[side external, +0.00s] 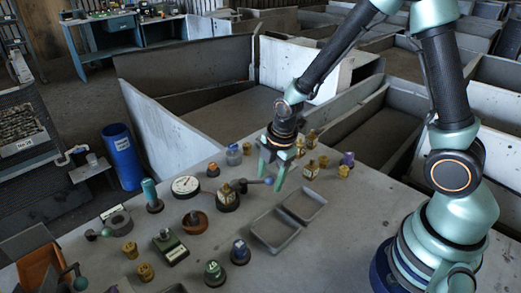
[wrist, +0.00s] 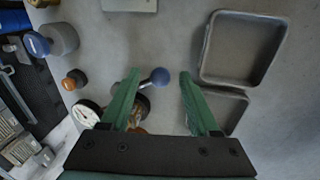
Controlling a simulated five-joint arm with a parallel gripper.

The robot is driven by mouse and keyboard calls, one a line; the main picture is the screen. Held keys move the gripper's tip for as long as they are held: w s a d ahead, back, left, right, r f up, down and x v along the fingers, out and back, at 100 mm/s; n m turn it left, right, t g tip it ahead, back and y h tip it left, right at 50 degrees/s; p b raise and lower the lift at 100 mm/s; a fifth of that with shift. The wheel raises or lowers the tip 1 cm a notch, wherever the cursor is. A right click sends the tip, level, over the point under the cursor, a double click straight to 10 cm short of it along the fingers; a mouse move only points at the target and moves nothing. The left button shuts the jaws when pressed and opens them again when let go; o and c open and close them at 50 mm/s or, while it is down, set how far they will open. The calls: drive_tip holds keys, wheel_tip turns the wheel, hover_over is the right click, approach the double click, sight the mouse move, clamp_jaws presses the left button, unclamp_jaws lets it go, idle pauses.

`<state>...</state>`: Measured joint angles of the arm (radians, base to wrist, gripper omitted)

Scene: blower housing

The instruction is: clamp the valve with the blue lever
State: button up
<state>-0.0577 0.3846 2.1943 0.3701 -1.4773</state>
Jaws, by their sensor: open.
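The valve (side external: 228,198) has a dark round base, a brassy body and a lever ending in a blue ball (side external: 268,181). It stands upright on the grey table, with the lever pointing right in the side view. My gripper (side external: 272,174) is open and points down near the lever's ball end. The left finger hides part of the valve body (wrist: 143,103). I cannot tell the height gap between fingertips and ball.
Two shallow grey trays (side external: 276,232) lie right of the valve. A white dial gauge (side external: 186,186) and a brown bowl-like part (side external: 195,221) stand close on its left. Several brass pieces (side external: 312,169) stand behind the gripper. Green and blue knobs (side external: 240,251) stand in front.

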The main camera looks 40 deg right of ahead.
clamp_jaws()
drive_tip(key=shift+a, duration=0.1)
idle(1.3)
